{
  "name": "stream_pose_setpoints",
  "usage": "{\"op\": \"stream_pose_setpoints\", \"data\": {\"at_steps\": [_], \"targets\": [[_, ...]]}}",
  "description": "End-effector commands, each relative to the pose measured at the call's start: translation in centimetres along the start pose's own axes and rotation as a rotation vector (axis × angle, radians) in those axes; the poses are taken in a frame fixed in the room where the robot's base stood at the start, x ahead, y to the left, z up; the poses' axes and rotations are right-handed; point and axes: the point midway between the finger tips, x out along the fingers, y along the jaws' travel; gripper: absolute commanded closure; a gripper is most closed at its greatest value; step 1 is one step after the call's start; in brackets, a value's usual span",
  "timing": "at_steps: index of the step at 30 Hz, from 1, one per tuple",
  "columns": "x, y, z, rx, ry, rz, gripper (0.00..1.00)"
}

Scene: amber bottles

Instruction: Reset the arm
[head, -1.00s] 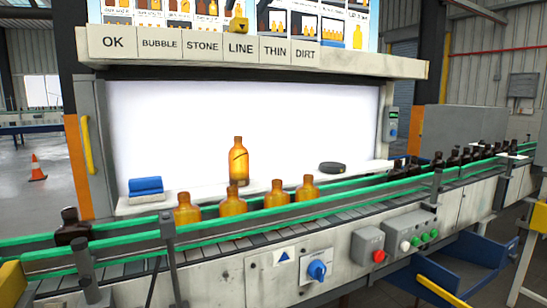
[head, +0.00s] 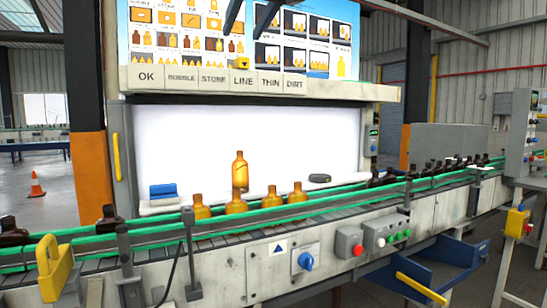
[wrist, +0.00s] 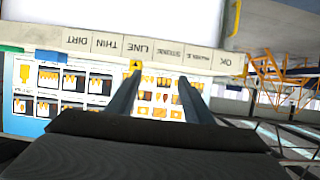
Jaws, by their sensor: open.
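My gripper (head: 247,26) shows at the top of the head view as two dark fingers, apart, in front of the picture chart (head: 300,50). In the wrist view my gripper (wrist: 160,77) is open, with nothing between its fingers. That view is upside down. A small yellow marker (head: 241,63) sits at the top of the LINE label (head: 242,80); in the wrist view the marker (wrist: 136,65) appears beside the left fingertip. I cannot tell whether they touch. An amber bottle (head: 240,171) with a dark slanting line stands before the white lit panel (head: 300,140).
Several amber bottles (head: 236,204) stand along the conveyor (head: 340,200) with green rails. A blue cloth (head: 163,190) and a dark round object (head: 320,178) lie on the ledge. Dark bottles stand at both conveyor ends. A yellow handle (head: 54,268) is at front left.

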Motion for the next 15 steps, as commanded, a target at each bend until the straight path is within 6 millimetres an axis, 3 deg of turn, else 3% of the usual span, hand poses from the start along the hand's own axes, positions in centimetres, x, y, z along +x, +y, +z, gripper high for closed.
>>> {"op": "stream_pose_setpoints", "data": {"at_steps": [8, 15], "targets": [[2.4, 1.2, 3.9, 0.013, -0.068, 0.019, 0.53], [5.0, 3.5, 9.3, 0.035, -0.158, 0.051, 0.53]]}}
